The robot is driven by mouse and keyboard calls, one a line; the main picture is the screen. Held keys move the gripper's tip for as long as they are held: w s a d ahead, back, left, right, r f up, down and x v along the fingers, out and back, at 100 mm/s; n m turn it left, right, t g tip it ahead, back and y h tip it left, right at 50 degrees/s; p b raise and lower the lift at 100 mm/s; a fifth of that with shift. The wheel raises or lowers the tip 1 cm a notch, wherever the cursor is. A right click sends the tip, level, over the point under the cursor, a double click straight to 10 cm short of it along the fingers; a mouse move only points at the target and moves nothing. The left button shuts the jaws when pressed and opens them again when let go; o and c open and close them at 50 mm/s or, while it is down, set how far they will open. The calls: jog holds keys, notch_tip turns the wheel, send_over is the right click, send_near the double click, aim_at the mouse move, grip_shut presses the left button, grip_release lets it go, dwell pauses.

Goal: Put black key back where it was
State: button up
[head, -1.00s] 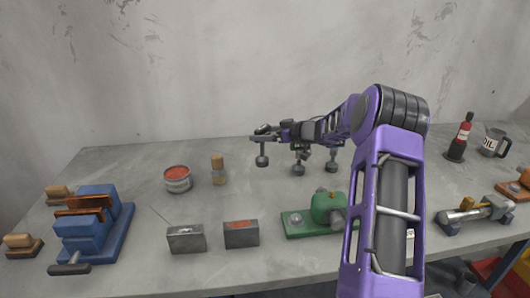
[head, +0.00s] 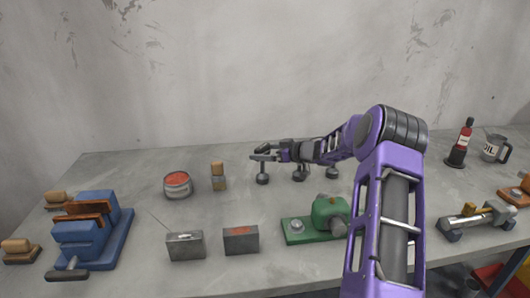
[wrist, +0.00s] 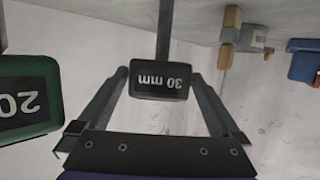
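The black key, labelled "30 mm", has a block head (wrist: 161,80) on a thin stem, seen upside down between my fingers in the wrist view. In the head view its round foot (head: 262,180) is at table height, leftmost of the row of keys. My gripper (head: 262,153) is level above that foot; in the wrist view its fingers (wrist: 160,73) are either side of the head. Narrow gaps show at both sides, so it looks open around the key. A green key (wrist: 28,98) marked "20" stands beside it. My arm hides some of the row.
More key feet (head: 299,174) stand close to the right. A wood-topped object (head: 218,176) and a red-topped tin (head: 177,185) stand to the left. A blue vise (head: 92,232), metal boxes (head: 241,240) and a green machine (head: 318,221) are nearer. Bare table lies between them.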

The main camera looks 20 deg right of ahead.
jog(key=shift+s+d+r, duration=0.15)
jog(key=shift+r, duration=0.1)
jog(key=v, duration=1.1)
jog(key=shift+s+p, duration=0.3)
jog(key=shift+d, duration=0.1)
